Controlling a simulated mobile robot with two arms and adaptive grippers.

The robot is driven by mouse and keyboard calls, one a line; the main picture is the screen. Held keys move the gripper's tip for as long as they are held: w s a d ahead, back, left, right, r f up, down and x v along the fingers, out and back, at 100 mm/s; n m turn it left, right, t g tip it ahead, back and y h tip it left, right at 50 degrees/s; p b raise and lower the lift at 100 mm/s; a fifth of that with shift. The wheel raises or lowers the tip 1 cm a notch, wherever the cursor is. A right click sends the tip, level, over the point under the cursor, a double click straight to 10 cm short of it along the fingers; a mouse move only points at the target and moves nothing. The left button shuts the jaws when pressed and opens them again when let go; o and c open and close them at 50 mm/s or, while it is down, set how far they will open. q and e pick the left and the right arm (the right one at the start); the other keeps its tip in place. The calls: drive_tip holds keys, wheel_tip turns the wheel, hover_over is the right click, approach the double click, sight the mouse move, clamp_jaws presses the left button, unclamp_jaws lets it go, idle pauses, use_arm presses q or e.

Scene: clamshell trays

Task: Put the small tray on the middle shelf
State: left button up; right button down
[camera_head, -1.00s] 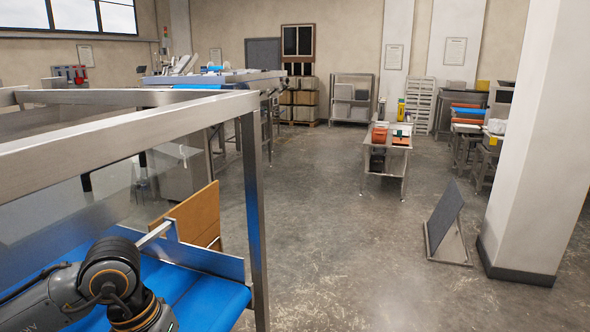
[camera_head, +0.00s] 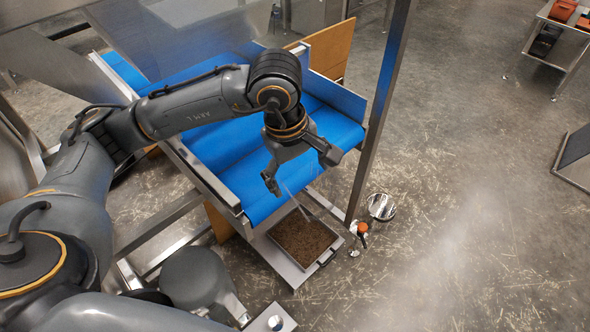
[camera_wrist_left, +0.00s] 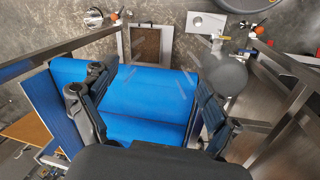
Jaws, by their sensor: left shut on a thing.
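My left gripper (camera_head: 300,169) hangs over the front end of the blue conveyor belt (camera_head: 235,150). Its fingers are set wide apart and shut on a clear, see-through thing, which appears to be the small tray (camera_head: 291,194); only faint pale edges and glints of it show. In the left wrist view the two dark fingers of the gripper (camera_wrist_left: 150,108) stand at either side, with faint clear streaks between them over the blue belt (camera_wrist_left: 145,130). The tray's outline and tilt are hard to tell. My right gripper is out of view. No middle shelf can be made out clearly.
A steel post (camera_head: 384,105) stands right of the belt. A brown-filled floor tray (camera_head: 303,238) lies below the belt end, beside an orange-topped fitting (camera_head: 362,229). A wooden board (camera_head: 330,50) is behind. A cart (camera_head: 560,52) stands far right. Open floor lies right.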

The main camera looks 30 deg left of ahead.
sight(312, 181)
use_arm(q)
drive_tip(key=n, duration=0.3)
drive_tip(key=n+y, duration=0.1)
drive_tip(key=n, duration=0.1)
drive_tip(key=shift+w+d+f, duration=0.1)
drive_tip(key=shift+w+d, duration=0.2)
drive_tip(key=shift+w, duration=0.1)
drive_tip(key=n, duration=0.3)
drive_tip(key=n+y, duration=0.1)
drive_tip(key=n, duration=0.1)
drive_tip(key=shift+w+d+f, duration=0.1)
drive_tip(key=shift+w+d, duration=0.15)
drive_tip(key=shift+w, duration=0.1)
drive_tip(key=n, duration=0.5)
drive_tip(key=shift+w+d+n+y+p, duration=0.3)
drive_tip(key=shift+w+y+p, duration=0.05)
drive_tip(key=shift+y, duration=0.05)
drive_tip(key=n, duration=0.3)
drive_tip(key=shift+w+d+f+n+g, duration=0.1)
drive_tip(key=shift+w+d+n+g, duration=0.1)
drive_tip(key=shift+n+g, duration=0.15)
